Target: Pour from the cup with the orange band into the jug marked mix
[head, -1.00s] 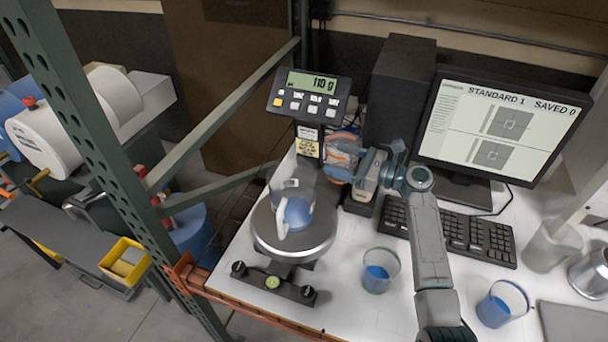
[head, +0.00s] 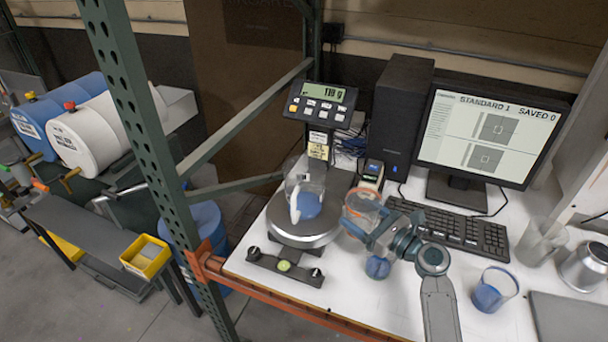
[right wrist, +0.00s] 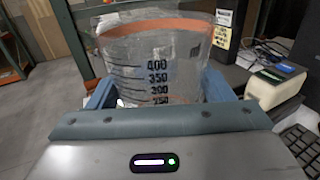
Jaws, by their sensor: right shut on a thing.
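The clear cup with the orange band (head: 361,208) is in my right gripper (head: 369,226), to the right of the scale. In the right wrist view the cup (right wrist: 160,62) stands nearly upright between the blue fingers, its orange band at the rim and black volume marks facing me. Its contents cannot be made out. A clear jug (head: 305,188) with a white handle and blue contents stands on the scale's round pan (head: 300,238); no mix mark is readable. The cup is apart from the jug. My left gripper is not in view.
Another blue cup (head: 494,290) is farther right. The scale display (head: 321,93) stands behind the jug, the keyboard (head: 460,230) to the right. A green rack post (head: 140,120) rises at left.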

